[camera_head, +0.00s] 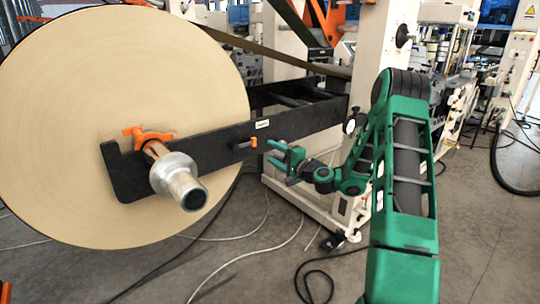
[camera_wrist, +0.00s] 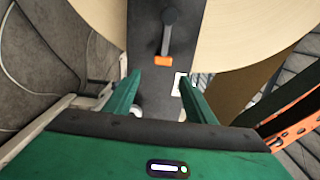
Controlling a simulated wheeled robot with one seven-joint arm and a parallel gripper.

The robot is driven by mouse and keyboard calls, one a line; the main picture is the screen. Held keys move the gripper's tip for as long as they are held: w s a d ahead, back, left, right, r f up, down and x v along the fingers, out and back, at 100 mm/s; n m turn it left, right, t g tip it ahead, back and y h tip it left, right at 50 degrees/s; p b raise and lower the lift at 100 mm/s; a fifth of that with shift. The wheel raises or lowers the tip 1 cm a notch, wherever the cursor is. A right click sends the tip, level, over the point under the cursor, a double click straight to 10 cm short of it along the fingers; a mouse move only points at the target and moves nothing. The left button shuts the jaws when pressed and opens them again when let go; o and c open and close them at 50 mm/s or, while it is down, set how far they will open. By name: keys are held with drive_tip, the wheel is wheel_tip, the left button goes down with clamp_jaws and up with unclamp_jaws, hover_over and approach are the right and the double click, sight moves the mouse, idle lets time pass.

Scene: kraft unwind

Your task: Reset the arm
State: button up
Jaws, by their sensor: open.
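My green arm reaches in from the right in the head view, and my gripper (camera_head: 279,158) is at its end, in front of the black unwind arm (camera_head: 225,153). In the wrist view my gripper (camera_wrist: 155,92) shows two green fingers spread apart with nothing between them. Beyond them is the black arm (camera_wrist: 148,70) with a dark lever on an orange base (camera_wrist: 162,61). I cannot tell whether my gripper touches anything.
A large kraft paper roll (camera_head: 90,90) fills the left, with a metal shaft end (camera_head: 182,186) sticking out and an orange clamp (camera_head: 150,136) beside it. A white machine frame (camera_head: 300,195) stands behind my gripper. Cables (camera_head: 245,258) lie on the grey floor.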

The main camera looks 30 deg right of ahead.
drive_tip(key=shift+a, duration=0.1)
drive_tip(key=s+a+f+n+g+y, duration=0.1)
drive_tip(key=s+a+f+n+g, duration=0.1)
drive_tip(key=s+a+n+g, duration=0.7)
drive_tip(key=s+d+r+g+h, duration=0.1)
drive_tip(key=s+g, duration=0.3)
drive_tip(key=s, duration=1.7)
drive_tip(key=s+d+r+g+h, duration=0.2)
drive_tip(key=s+r+g+h, duration=0.1)
drive_tip(key=s, duration=1.9)
drive_tip(key=shift+d+r+n+g, duration=0.3)
drive_tip(key=shift+r+g, duration=0.15)
drive_tip(key=shift+g, duration=0.35)
drive_tip(key=c, duration=0.5)
drive_tip(key=shift+a, duration=0.15)
